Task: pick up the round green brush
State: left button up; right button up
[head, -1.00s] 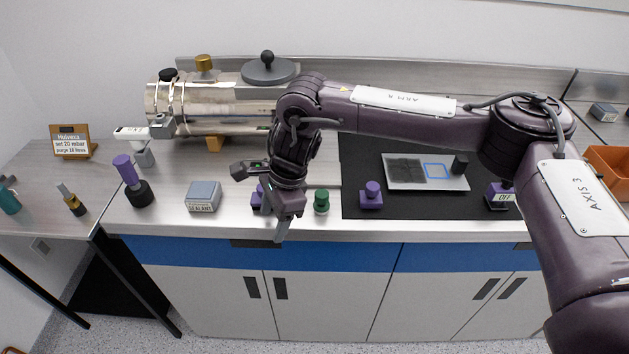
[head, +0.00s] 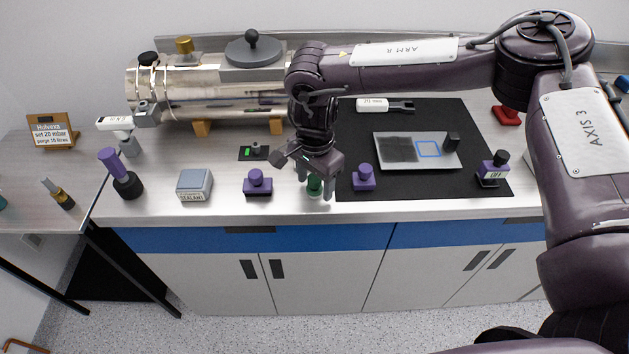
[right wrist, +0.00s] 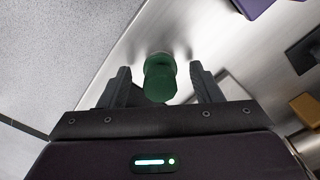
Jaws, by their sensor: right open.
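The round green brush (head: 314,186) stands upright near the front edge of the bench, just left of the black mat. My right gripper (head: 314,190) is directly above and around it, with one finger on each side in the head view. In the right wrist view the green brush (right wrist: 160,78) sits between the open fingers of the right gripper (right wrist: 161,84), with a visible gap on both sides. Its top is partly hidden by the gripper in the head view. My left gripper is not in view.
Purple-knobbed items stand close on both sides: one to the left (head: 257,183), one on the mat (head: 364,177). A grey sealant box (head: 195,184) is further left. The metal cylinder (head: 210,90) lies behind. The bench's front edge (head: 290,215) is close to the brush.

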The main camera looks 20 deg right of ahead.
aim_at(314, 177)
jog(key=shift+f, duration=0.15)
jog(key=c, duration=1.1)
jog(key=shift+o, duration=0.2)
jog(key=shift+r, duration=0.75)
notch_tip(314, 177, up, 8)
jog(key=shift+f+b, duration=0.1)
jog(key=shift+b, duration=0.75)
pick_arm(q)
jog(key=shift+p, duration=0.75)
pick_arm(e)
notch_tip(314, 177, up, 11)
jog(key=shift+f, duration=0.1)
